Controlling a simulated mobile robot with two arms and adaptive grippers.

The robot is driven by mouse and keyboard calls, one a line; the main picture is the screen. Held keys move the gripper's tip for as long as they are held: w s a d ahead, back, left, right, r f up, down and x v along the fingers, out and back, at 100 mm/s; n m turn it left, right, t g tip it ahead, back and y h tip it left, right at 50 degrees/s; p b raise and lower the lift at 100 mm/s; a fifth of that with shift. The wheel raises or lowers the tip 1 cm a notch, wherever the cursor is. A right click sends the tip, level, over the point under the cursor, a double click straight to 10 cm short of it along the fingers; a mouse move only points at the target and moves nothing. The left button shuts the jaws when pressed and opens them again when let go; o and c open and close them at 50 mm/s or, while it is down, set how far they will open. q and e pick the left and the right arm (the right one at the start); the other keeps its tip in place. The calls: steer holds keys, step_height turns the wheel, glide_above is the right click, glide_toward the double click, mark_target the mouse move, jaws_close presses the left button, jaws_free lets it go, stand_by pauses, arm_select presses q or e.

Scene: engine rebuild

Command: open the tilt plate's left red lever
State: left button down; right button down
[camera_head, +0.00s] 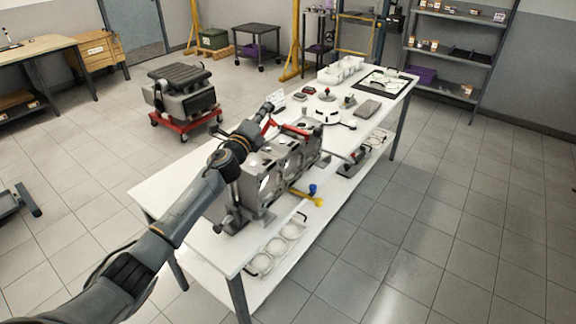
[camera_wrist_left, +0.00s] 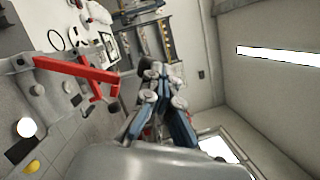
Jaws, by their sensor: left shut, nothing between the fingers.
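A grey metal block on its tilt fixture (camera_head: 284,165) stands on the white table. A red lever (camera_head: 292,130) lies along its top edge; in the wrist view the red lever (camera_wrist_left: 75,71) shows as a long bar with a shorter red piece crossing it. I cannot tell whether these are one lever or two. My left gripper (camera_head: 268,108) is above the block's far upper edge, just beyond the red part in the picture. In the wrist view my left gripper (camera_wrist_left: 158,70) is shut and empty, to the right of the lever and apart from it. My right gripper is not in view.
The white table (camera_head: 160,190) carries small parts and white bins (camera_head: 340,70) toward its far end. A yellow-handled part (camera_head: 306,196) with a blue knob juts from the block's near side. An engine on a red cart (camera_head: 185,100) stands behind. Floor in front is clear.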

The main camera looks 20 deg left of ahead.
arm_select(q)
steer(key=w+a+r+b, duration=0.1)
steer(key=w+a+b, duration=0.1)
steer(key=a, duration=0.5)
steer(key=shift+w+a+b, duration=0.3)
steer(key=shift+w+a, duration=0.05)
steer(key=shift+w, duration=0.2)
